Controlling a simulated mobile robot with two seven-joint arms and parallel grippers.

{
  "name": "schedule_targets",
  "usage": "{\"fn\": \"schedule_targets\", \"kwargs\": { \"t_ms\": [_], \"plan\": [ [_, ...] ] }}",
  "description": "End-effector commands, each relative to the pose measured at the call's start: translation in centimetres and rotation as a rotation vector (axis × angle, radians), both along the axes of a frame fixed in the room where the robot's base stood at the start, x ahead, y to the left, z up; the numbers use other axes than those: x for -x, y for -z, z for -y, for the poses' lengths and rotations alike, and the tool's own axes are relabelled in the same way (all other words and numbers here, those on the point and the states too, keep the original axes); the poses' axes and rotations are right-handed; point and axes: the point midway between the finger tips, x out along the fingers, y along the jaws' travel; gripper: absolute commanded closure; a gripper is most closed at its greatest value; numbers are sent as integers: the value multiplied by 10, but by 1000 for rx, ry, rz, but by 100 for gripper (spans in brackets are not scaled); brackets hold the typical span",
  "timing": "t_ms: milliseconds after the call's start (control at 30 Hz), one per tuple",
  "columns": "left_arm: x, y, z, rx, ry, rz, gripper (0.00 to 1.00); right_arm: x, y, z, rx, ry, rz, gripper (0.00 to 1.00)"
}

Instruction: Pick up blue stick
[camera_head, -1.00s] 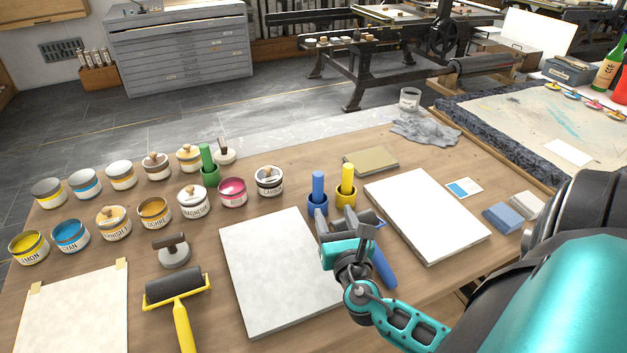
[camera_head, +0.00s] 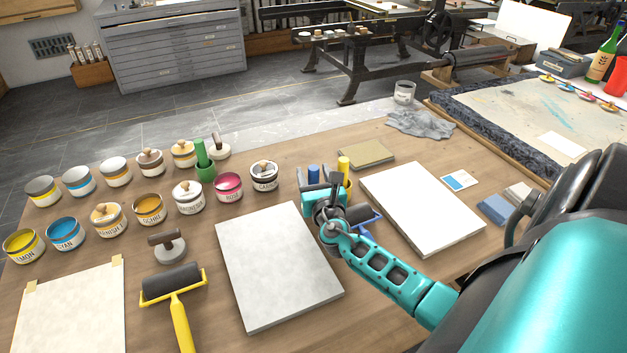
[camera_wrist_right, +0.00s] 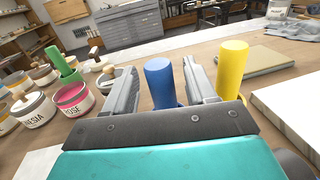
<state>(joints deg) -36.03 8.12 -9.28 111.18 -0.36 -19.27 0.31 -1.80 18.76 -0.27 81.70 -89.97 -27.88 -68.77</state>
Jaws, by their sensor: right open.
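The blue stick (camera_head: 313,174) stands upright, with its lower part hidden behind my right gripper in the head view. In the right wrist view the blue stick (camera_wrist_right: 161,83) rises between the two open fingers, nearer the right one. My right gripper (camera_head: 321,186) is open around it; contact cannot be told. The yellow stick (camera_wrist_right: 231,69) stands just outside the right finger, and also shows in the head view (camera_head: 344,165). The green stick (camera_head: 200,152) stands in a green holder further left. My left gripper is not in view.
Two pale slabs, one left (camera_head: 278,265) and one right (camera_head: 421,208), flank my right arm. A tan block (camera_head: 367,154) lies behind the yellow stick. Several ink cans, including a rose one (camera_head: 228,186), stand to the left. A roller (camera_head: 171,282) lies in front of them.

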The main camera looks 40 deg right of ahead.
Motion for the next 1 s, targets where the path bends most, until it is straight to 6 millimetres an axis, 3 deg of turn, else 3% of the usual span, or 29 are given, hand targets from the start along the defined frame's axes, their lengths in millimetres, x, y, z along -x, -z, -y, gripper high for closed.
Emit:
{"fn": "schedule_targets", "kwargs": {
  "t_ms": [300, 867, 1000],
  "plan": [
    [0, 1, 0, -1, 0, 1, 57, -6, 0, 4, -1, 0, 0, 44],
    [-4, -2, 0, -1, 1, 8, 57, -6, 0, 4, -1, 0, 0, 97],
    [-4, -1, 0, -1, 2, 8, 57, -6, 0, 4, -1, 0, 0, 98]
  ]
}}
